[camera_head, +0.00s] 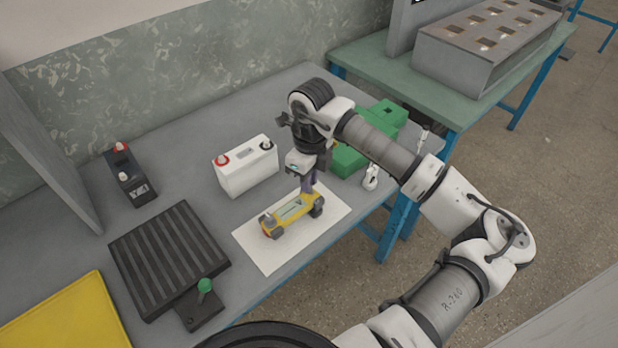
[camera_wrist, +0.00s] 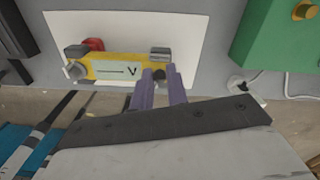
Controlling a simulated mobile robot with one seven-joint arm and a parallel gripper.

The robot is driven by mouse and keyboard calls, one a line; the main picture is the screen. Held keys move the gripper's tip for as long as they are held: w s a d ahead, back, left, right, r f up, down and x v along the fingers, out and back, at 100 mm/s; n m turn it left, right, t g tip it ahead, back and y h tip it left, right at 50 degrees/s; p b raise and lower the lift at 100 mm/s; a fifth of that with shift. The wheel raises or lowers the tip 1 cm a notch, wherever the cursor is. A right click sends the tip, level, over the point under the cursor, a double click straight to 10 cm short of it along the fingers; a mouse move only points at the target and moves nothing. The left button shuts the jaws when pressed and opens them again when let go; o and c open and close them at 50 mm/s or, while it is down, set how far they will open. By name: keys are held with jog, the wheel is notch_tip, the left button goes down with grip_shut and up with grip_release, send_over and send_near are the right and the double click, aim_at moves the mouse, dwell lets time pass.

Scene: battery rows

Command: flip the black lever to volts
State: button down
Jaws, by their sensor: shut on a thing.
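A yellow meter (camera_head: 290,213) with dark end parts lies on a white sheet (camera_head: 262,258) on the grey table. In the wrist view the yellow meter (camera_wrist: 104,67) shows a pale label with a line and a letter V near its right part. My gripper (camera_head: 309,187) points down over the meter's right part. In the wrist view the two purple fingers of my gripper (camera_wrist: 160,75) are close together beside the V, shut on a small dark piece that appears to be the black lever (camera_wrist: 160,74). The fingers hide most of it, so its exact setting cannot be told.
A white battery (camera_head: 247,168) stands behind the meter. A green box (camera_head: 383,122) and a white corded item (camera_head: 371,178) are on the right. A black terminal unit (camera_head: 133,180), a ribbed black tray (camera_head: 165,262) and a green-knobbed lever unit (camera_head: 204,305) are on the left.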

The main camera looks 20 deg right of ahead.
aim_at(312, 190)
jog(key=shift+f+b, duration=0.2)
jog(key=shift+b, duration=0.15)
jog(key=t+b, duration=0.1)
jog(key=b, duration=0.2)
jog(key=t+b, duration=0.1)
jog(key=b, duration=0.2)
jog(key=shift+s+d+f+y, duration=0.2)
jog(key=shift+s+f+y, duration=0.1)
jog(key=shift+s+y, duration=0.1)
jog(key=t+b, duration=0.1)
jog(key=b, duration=0.4)
jog(key=s+t+y+b, duration=0.1)
jog(key=t+b, duration=0.1)
jog(key=b, duration=0.2)
jog(key=shift+s+d+f+b, duration=0.15)
jog(key=shift+b, duration=0.2)
jog(key=t+b, duration=0.1)
jog(key=b, duration=0.3)
jog(key=s+t+y+b, duration=0.1)
jog(key=b, duration=0.3)
jog(key=shift+d+t, duration=0.2)
jog(key=shift+t, duration=0.2)
jog(key=shift+s+t+y+b, duration=0.25)
jog(key=shift+t+b, duration=0.35)
jog(key=shift+b, duration=0.65)
jog(key=shift+r+b, duration=0.2)
jog(key=shift+b, duration=0.3)
jog(key=shift+r, duration=0.1)
